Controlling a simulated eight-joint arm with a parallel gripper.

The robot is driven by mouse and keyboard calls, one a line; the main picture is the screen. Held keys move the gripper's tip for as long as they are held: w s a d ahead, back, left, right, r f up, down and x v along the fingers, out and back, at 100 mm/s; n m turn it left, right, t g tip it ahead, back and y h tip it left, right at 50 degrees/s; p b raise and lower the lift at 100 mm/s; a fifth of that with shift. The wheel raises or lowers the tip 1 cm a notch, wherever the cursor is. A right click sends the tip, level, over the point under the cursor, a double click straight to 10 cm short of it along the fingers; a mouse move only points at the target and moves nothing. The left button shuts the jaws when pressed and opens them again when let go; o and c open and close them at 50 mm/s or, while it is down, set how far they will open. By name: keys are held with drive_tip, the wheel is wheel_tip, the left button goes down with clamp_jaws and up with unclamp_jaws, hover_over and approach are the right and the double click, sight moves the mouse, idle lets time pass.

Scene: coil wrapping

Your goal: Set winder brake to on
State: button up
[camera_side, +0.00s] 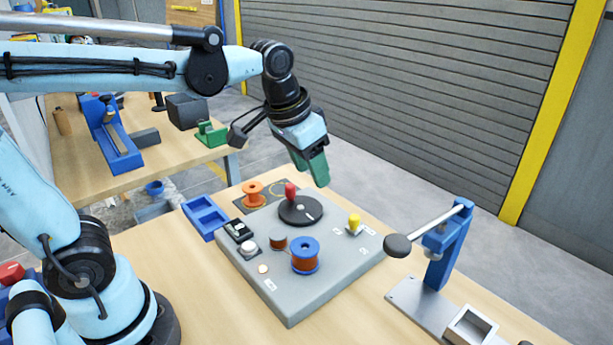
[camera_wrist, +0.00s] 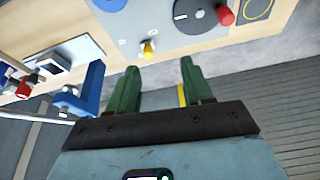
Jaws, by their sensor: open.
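The winder is a grey panel (camera_side: 292,296) lying on the wooden bench. A small yellow-capped lever (camera_side: 354,222) stands near its right edge beside white labels; it also shows in the wrist view (camera_wrist: 148,50). No readable marking tells me which control is the brake. A black disc (camera_side: 300,211) with a red knob (camera_side: 290,190) sits near the far corner. A black switch box (camera_side: 239,231) and a white button (camera_side: 249,246) are on the left side. My gripper (camera_side: 314,172) is open and empty, in the air above the panel's far side; its green fingers (camera_wrist: 160,76) point toward the panel.
A blue spool (camera_side: 305,257) and a smaller copper coil (camera_side: 278,243) stand on the panel. A blue stand with a black-ended rod (camera_side: 398,245) is at the right. Bare bench lies in front.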

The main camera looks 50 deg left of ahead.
sight(355, 216)
drive_tip(key=w+d+f+m+g, duration=0.1)
drive_tip(key=w+d+g, duration=0.3)
drive_tip(key=w, duration=0.5)
drive_tip(key=f, duration=1.2)
drive_tip(key=shift+s, duration=0.3)
clamp_jaws()
